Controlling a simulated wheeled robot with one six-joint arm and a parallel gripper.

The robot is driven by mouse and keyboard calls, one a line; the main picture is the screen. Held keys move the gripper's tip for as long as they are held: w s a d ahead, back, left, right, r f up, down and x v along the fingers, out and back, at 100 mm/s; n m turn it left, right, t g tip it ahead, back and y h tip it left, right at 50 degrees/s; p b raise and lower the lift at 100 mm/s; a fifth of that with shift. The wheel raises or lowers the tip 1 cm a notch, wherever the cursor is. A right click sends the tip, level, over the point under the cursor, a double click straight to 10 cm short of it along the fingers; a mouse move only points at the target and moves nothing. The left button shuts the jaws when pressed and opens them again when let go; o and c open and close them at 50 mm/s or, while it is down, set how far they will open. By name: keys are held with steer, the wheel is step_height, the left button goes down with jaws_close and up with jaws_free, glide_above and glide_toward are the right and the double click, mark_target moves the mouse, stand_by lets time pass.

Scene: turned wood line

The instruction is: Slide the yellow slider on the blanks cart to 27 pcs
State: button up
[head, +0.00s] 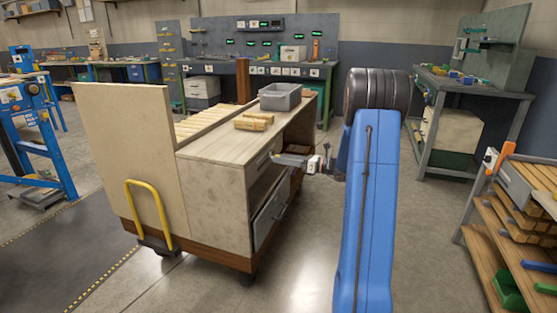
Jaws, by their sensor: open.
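A wood-panelled cart on casters (212,212) stands left of my arm. It has a tall end panel, a yellow bar handle (150,213) and a drawer front. At the right edge, a slanted shelf unit (487,240) holds several wooden pieces and a grey panel (517,184). I cannot tell for sure which is the blanks cart. I cannot make out a yellow slider or a 27 pcs mark. My gripper (283,159) is open and points left, close to the right side of the wood-panelled cart. Whether it touches the cart cannot be told.
A grey bin (280,97) and some wooden pieces (254,122) lie on the cart top. A workbench (474,87) stands at back right, another bench (285,68) at the back. A blue frame (40,130) stands left. Floor is clear between my arm and the right shelf.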

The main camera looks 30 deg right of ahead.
steer(key=v, duration=1.5)
steer(key=s+a+r+n+g, duration=0.1)
steer(key=s+a+n+g, duration=0.25)
steer(key=a, duration=0.65)
steer(key=s+a+r+n+g+h, duration=0.1)
steer(key=s+a+n+g, duration=0.3)
steer(key=a, duration=0.6)
steer(key=s+a+r+n+g, duration=0.1)
steer(key=s+a+n+g, duration=0.2)
steer(key=a+n, duration=0.5)
steer(key=s+a+n+h, duration=0.4)
steer(key=s+n, duration=0.4)
steer(key=s, duration=0.3)
steer(key=s+a+f+n+t+h, duration=0.1)
steer(key=s+a+n+h, duration=0.4)
steer(key=s+n, duration=0.3)
steer(key=shift+s+f+h, duration=0.3)
steer(key=shift+s+h, duration=0.2)
steer(key=shift+s, duration=1.05)
